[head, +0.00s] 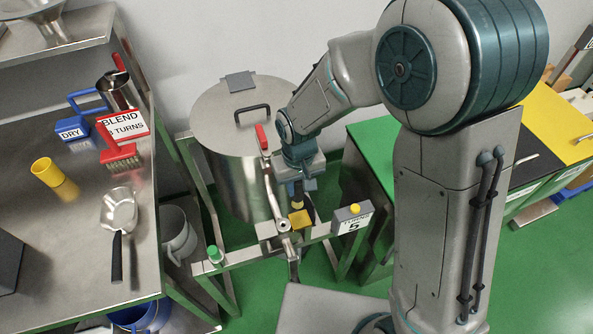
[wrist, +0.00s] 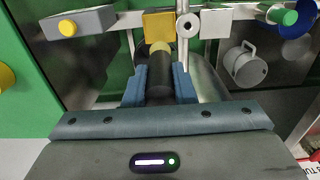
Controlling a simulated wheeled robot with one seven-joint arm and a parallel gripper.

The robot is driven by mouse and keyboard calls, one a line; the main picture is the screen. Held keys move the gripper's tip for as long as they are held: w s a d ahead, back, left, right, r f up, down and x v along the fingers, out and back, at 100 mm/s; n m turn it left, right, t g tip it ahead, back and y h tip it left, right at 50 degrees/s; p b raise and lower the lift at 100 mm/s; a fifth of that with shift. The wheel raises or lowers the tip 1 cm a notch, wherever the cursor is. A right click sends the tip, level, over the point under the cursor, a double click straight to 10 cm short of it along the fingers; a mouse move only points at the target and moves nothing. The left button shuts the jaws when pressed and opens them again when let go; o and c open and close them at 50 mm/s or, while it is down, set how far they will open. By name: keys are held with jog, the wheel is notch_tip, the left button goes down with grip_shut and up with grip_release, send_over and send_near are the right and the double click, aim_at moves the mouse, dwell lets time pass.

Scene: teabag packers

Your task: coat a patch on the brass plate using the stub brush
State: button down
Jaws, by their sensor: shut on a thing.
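My gripper (head: 297,188) is shut on the dark handle of the stub brush (wrist: 160,75), between its blue fingers in the wrist view (wrist: 160,88). The brush's pale yellow tip (wrist: 160,47) points away from my gripper, toward the brass plate. The brass plate (head: 300,219) is a small yellow square on the steel frame, just below the brush tip in the head view. In the wrist view the plate (wrist: 158,24) lies straight ahead, and the tip overlaps its lower edge. I cannot tell whether the tip touches it. No coated patch can be made out on the plate.
A grey box with a yellow button (head: 355,209) and a green knob (head: 213,252) flank the plate on the frame (head: 253,246). A lidded steel drum (head: 235,150) stands behind. The left bench holds a scoop (head: 119,210), a yellow cup (head: 46,171) and signs.

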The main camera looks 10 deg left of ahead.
jog(key=shift+s+r+p, duration=0.1)
jog(key=shift+r+p, duration=0.85)
jog(key=shift+r, duration=0.9)
